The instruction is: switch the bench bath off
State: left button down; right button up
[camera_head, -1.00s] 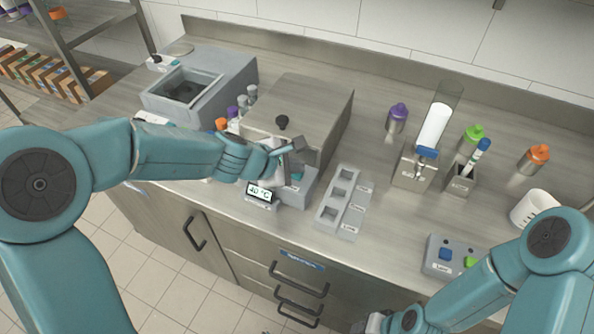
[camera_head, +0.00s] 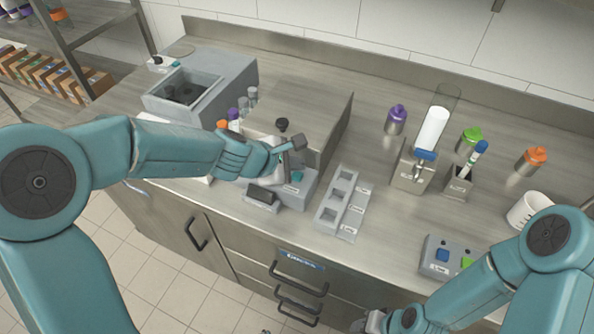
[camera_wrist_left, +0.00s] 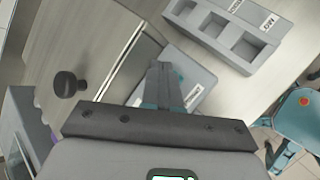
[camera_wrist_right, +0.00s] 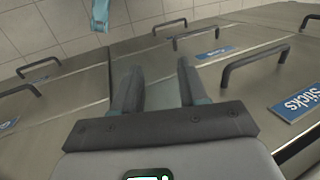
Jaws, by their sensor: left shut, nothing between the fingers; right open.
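The bench bath (camera_head: 318,112) is a steel-lidded box with a black knob (camera_head: 282,125) on its lid; the knob also shows in the left wrist view (camera_wrist_left: 66,84). Its small front display (camera_head: 262,194) is dark. My left gripper (camera_wrist_left: 165,70) is shut and empty, with its fingers over the grey front panel of the bath, beside a teal patch (camera_head: 297,176). I cannot tell whether the fingertips touch the panel. The gripper and wrist hide part of the panel. My right gripper (camera_wrist_right: 158,82) is open and empty, low in front of the cabinet drawers.
A grey rack (camera_head: 330,215) with square sockets stands right of the bath. A grey unit (camera_head: 220,80) with an open well is at the left. A dispenser (camera_head: 412,168), capped bottles, a white cup (camera_head: 527,209) and a button box (camera_head: 430,258) stand farther right.

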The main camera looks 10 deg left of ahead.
notch_tip(320, 180, up, 6)
jog(key=p, duration=0.5)
jog(key=shift+f, duration=0.2)
jog(key=shift+s, duration=0.1)
